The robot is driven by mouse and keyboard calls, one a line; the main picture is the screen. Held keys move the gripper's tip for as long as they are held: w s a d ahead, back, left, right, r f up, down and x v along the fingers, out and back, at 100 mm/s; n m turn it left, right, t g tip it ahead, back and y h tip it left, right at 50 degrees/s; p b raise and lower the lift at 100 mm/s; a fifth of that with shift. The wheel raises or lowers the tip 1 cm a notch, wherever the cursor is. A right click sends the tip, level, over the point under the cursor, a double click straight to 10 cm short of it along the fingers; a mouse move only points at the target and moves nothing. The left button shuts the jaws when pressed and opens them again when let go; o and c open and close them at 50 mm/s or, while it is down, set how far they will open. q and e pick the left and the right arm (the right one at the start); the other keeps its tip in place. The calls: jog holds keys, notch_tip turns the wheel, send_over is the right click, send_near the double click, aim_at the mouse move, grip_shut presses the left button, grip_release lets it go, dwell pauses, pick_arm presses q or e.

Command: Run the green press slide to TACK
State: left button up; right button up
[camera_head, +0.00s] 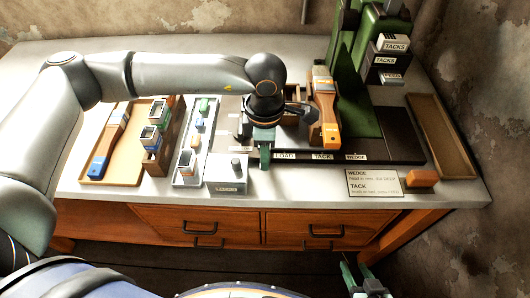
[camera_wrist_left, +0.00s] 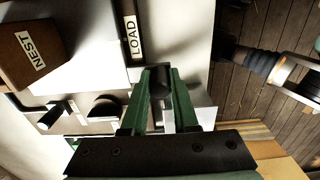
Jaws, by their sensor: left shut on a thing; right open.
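The green press (camera_head: 362,75) stands at the back right of the bench. Along the front of its dark base are the labels LOAD (camera_head: 285,156), TACK (camera_head: 322,157) and WEDGE (camera_head: 356,157). My left gripper (camera_head: 265,156) is at the LOAD end, left of TACK. In the left wrist view its green fingers (camera_wrist_left: 160,100) are shut on a dark round knob (camera_wrist_left: 160,80), beside the LOAD label (camera_wrist_left: 132,38). My arm hides much of the slide in the head view. My right gripper (camera_head: 365,283) is open and empty, low in front of the bench.
A wooden block marked NEST (camera_wrist_left: 32,52) is beside the knob. Trays (camera_head: 188,178) with parts and a small grey box (camera_head: 227,174) are left. An instruction card (camera_head: 374,183) lies front right.

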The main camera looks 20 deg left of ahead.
pick_arm(q)
grip_shut()
jog(key=d+b, duration=0.1)
jog(key=d, duration=0.2)
jog(key=w+d+b, duration=0.1)
jog(key=d, duration=0.1)
jog(key=w+d+b, duration=0.1)
jog(key=d, duration=0.2)
jog(key=shift+w+d, duration=0.25)
jog(key=shift+d, duration=0.05)
jog(key=o, duration=1.4)
grip_release()
jog(key=shift+c, duration=0.2)
notch_tip(320, 180, up, 8)
jog(key=p, duration=0.4)
